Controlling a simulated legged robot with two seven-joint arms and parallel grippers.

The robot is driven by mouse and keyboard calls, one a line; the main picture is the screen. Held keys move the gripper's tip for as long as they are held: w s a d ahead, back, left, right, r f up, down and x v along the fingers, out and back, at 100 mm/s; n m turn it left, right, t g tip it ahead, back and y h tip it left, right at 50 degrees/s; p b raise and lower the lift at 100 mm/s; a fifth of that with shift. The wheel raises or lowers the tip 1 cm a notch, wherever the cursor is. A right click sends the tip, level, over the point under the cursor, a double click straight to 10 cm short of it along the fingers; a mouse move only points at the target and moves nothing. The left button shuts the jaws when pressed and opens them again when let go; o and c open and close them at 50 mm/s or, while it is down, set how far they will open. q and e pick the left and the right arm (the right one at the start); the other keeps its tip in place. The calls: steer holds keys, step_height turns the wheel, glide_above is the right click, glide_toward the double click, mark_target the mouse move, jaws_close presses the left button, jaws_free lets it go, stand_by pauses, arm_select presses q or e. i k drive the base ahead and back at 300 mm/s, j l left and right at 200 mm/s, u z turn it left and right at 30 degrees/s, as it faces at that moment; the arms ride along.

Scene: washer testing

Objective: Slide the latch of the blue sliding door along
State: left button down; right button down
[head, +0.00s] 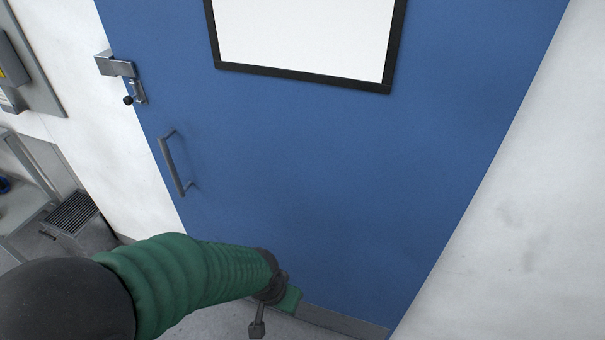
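The blue sliding door (300,160) fills the middle of the head view and has a white window in a black frame. Its metal latch (120,70) is at the door's upper left edge, with a small dark knob (128,100) hanging below it. A grey bar handle (173,163) is on the door below the latch. My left gripper (272,312) is low in front of the door's bottom part, well below and right of the latch and handle, touching neither. Its fingers are small and partly turned away, so I cannot tell whether they are open. My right gripper is out of view.
White wall (520,240) stands right of the door. At the left are a grey wall panel (40,70) and a metal unit with a dark grille (70,213). Grey floor (215,318) shows at the bottom.

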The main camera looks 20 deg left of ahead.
mark_target(127, 100)
steer(key=u, duration=1.8)
